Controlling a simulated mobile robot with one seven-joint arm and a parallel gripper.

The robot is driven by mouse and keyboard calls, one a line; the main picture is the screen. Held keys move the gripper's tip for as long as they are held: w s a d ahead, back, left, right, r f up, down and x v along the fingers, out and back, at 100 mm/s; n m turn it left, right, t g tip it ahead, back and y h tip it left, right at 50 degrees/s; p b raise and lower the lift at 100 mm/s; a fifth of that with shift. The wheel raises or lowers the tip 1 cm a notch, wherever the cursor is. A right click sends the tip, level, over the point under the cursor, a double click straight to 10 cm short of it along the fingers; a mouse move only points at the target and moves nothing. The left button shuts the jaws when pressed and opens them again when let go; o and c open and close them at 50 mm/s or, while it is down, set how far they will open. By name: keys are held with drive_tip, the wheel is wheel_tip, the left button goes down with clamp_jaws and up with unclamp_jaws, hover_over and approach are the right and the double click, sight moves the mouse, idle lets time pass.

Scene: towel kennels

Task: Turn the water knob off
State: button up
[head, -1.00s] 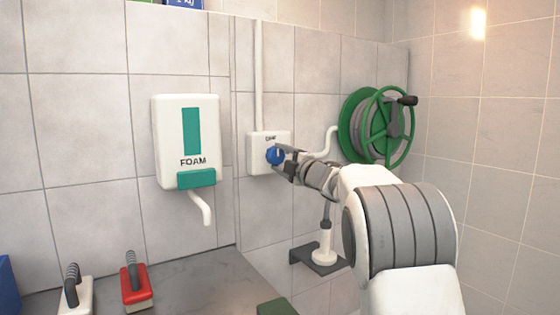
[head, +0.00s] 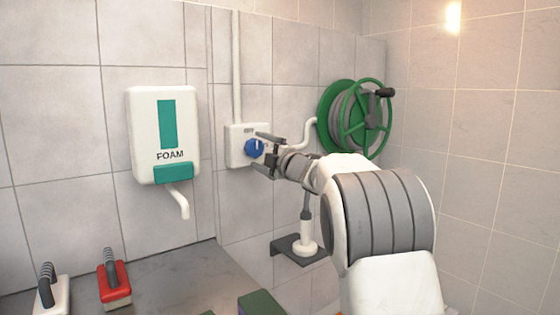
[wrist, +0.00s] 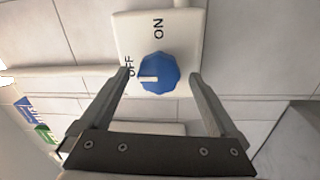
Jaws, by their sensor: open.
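The water knob (head: 254,148) is a blue dial on a white wall box (head: 236,160). In the wrist view the knob (wrist: 160,74) carries a white pointer mark on its left side, towards the OFF lettering (wrist: 130,68); the ON lettering (wrist: 158,28) is above. My gripper (head: 257,151) is open at the knob. In the wrist view my gripper (wrist: 159,74) has one finger on each side of the knob, with gaps between fingers and dial. Nothing is held. The knob's depth between the fingers is hard to tell.
A white foam dispenser (head: 143,130) hangs left of the box. A green hose reel (head: 338,110) is to the right, joined by a pipe. A white nozzle (head: 306,235) stands on a dark bracket (head: 285,248) below. Brushes (head: 115,284) lie on the counter (head: 170,270).

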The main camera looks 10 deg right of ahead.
drive_tip(key=v, duration=1.6)
drive_tip(key=shift+s+p, duration=0.3)
drive_tip(key=shift+p, duration=0.15)
drive_tip(key=shift+d, duration=0.1)
drive_tip(key=s+d+f+m+g+h, duration=0.1)
drive_tip(key=s+f+m+h, duration=0.1)
drive_tip(key=s+m+h, duration=0.4)
drive_tip(key=s+d+f+m+g+h, duration=0.1)
drive_tip(key=s+d+m+g+h, duration=0.1)
drive_tip(key=s+m+h, duration=0.45)
drive_tip(key=s+a+f+m+g+y, duration=0.2)
drive_tip(key=s+a+f+m+g, duration=0.25)
drive_tip(key=s+f, duration=0.4)
drive_tip(key=s+a+f+m+g+y, duration=0.3)
drive_tip(key=s+a+f, duration=0.25)
drive_tip(key=s, duration=0.65)
wheel_tip(320, 180, up, 19)
drive_tip(key=s+g+p, duration=0.1)
drive_tip(key=p, duration=1.9)
drive_tip(key=shift+s+r+m+p, duration=0.2)
drive_tip(key=shift+s+m+p, duration=0.15)
drive_tip(key=shift+s+m, duration=0.05)
